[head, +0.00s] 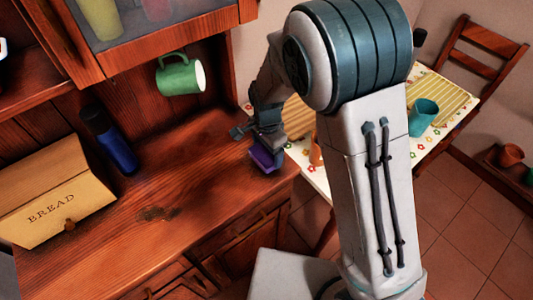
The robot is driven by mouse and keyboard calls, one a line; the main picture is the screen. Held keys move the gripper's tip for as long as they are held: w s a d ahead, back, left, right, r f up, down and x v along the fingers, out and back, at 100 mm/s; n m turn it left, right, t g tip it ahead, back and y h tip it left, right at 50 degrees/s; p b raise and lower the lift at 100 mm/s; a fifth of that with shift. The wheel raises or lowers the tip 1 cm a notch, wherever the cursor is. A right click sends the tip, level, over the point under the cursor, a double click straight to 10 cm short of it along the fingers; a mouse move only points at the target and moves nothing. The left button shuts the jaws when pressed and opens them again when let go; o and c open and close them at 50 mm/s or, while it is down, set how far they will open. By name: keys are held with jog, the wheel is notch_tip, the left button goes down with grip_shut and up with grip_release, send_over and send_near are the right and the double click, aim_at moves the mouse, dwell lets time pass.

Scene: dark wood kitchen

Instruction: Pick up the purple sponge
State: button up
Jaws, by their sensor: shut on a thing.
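The purple sponge (262,160) is a small purple block near the right end of the wooden counter, in the middle of the head view. My gripper (264,149) is directly over it and is shut on it. The gripper and arm hide part of the sponge's top and right side. I cannot tell whether the sponge touches the counter or is held slightly above it.
A tan bread box (55,190) and a blue bottle (112,145) stand on the counter's left. A green mug (181,75) hangs above the back. A table with a teal cup (423,117) stands right, behind my arm.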

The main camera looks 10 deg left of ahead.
jog(key=shift+r, duration=0.9)
jog(key=w+d+r+b, duration=0.1)
jog(key=d+r+b, duration=0.1)
jog(key=d+r, duration=0.5)
jog(key=d, duration=0.4)
jog(key=shift+w+d, duration=0.3)
jog(key=shift+w, duration=0.05)
jog(key=shift+o, duration=0.3)
jog(key=shift+f, duration=0.1)
